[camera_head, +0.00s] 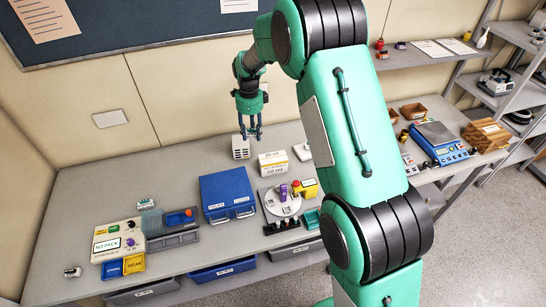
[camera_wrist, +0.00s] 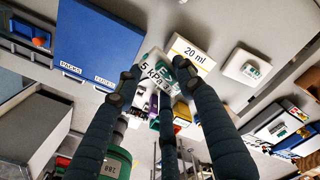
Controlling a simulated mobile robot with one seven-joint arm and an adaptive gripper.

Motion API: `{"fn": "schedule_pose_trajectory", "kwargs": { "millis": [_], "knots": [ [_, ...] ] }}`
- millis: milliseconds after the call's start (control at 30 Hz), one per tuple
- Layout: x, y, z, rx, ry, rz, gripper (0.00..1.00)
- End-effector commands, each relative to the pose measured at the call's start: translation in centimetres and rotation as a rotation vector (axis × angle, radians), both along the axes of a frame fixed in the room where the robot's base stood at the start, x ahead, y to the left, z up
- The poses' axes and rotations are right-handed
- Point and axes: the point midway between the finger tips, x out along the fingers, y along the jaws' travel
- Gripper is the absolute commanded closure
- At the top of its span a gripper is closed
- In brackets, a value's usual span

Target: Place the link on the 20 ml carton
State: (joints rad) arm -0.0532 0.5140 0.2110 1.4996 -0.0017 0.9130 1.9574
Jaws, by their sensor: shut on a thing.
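The 20 ml carton (camera_head: 272,163) is a white box with a yellowish stripe, standing on the table right of the blue case. In the wrist view the carton (camera_wrist: 190,55) lies just beyond the fingertips, to the right. My gripper (camera_head: 250,134) is up and to the left of the carton in the head view, pointing down.
The blue case (camera_head: 228,193) stands left of the carton. A white item (camera_head: 303,152) lies right of the carton. A round tray (camera_head: 283,203) with coloured parts is in front.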

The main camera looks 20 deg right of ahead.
Motion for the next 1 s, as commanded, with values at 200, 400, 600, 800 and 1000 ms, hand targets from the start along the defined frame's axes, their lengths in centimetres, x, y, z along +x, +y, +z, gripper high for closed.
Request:
{"fn": "schedule_pose_trajectory", "kwargs": {
  "millis": [200, 400, 600, 800, 1000],
  "knots": [
    [0.1, -6.3, 0.1, 0.000, -0.001, -0.045, 0.88],
    [-0.2, -8.9, -1.2, 0.000, 0.004, -0.061, 0.88],
    [-0.1, -8.8, -4.1, 0.000, 0.001, -0.060, 0.88],
    [-0.1, -8.8, -5.0, -0.001, -0.001, -0.060, 0.88],
    [-0.1, -8.8, -5.0, -0.001, -0.001, -0.060, 0.88]
  ]
}}
